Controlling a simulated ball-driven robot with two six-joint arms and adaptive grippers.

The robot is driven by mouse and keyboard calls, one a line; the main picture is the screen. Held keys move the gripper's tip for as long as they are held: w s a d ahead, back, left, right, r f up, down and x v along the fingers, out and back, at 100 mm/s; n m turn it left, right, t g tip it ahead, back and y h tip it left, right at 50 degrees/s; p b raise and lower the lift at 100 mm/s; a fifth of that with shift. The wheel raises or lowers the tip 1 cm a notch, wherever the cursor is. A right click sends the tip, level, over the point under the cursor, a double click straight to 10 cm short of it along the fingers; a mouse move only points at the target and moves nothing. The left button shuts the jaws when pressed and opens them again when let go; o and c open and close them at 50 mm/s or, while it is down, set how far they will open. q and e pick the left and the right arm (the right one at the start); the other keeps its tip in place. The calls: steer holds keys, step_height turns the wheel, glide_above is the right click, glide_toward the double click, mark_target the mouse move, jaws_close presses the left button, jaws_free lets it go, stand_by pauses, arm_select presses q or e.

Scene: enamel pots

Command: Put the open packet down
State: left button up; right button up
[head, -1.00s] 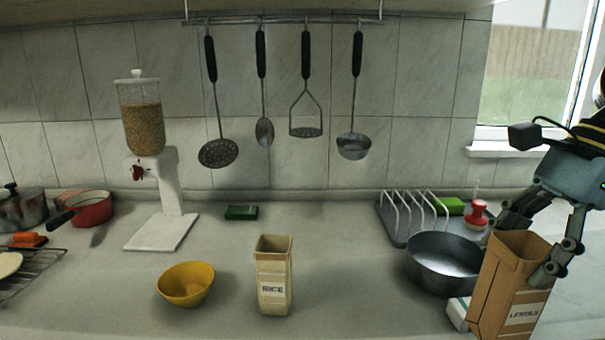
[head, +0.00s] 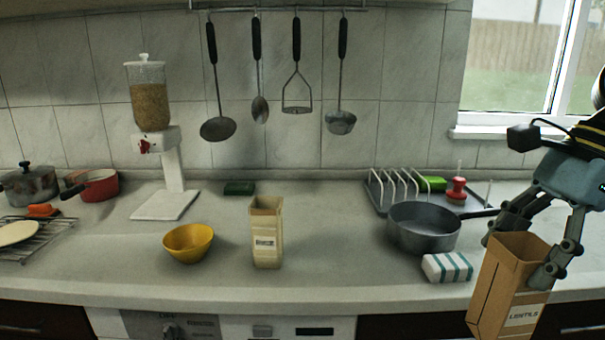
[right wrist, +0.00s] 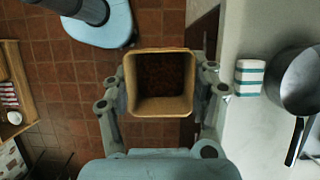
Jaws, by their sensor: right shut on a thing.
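My right gripper (head: 516,256) is shut on a brown paper packet (head: 493,300) labelled LENTILS, with one finger on each side. The packet's top is open and it leans slightly. In the right wrist view I look down into its square mouth (right wrist: 160,52); the inside is dark brown, and I cannot tell how full it is. The packet is in front of the counter's edge, with floor tiles around it in that view. A pale open packet (head: 266,240) labelled RICE stands upright on the counter (head: 340,262). My left gripper is not in view.
A yellow bowl (head: 188,245) stands left of the rice packet. A striped cloth (head: 447,268), a grey pan (head: 423,232) and a rack (head: 395,188) are at the right. A dispenser (head: 152,105) stands at the left. The counter is clear between the rice packet and the pan.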

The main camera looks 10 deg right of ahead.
mark_target(514, 292)
step_height(514, 292, down, 6)
steer(key=b, duration=0.4)
steer(key=shift+r+b, duration=0.1)
steer(key=shift+b, duration=0.2)
steer(key=shift+s+f, duration=0.1)
steer(key=shift+f, duration=0.1)
steer(key=shift+r, duration=0.15)
steer(key=shift+s, duration=0.1)
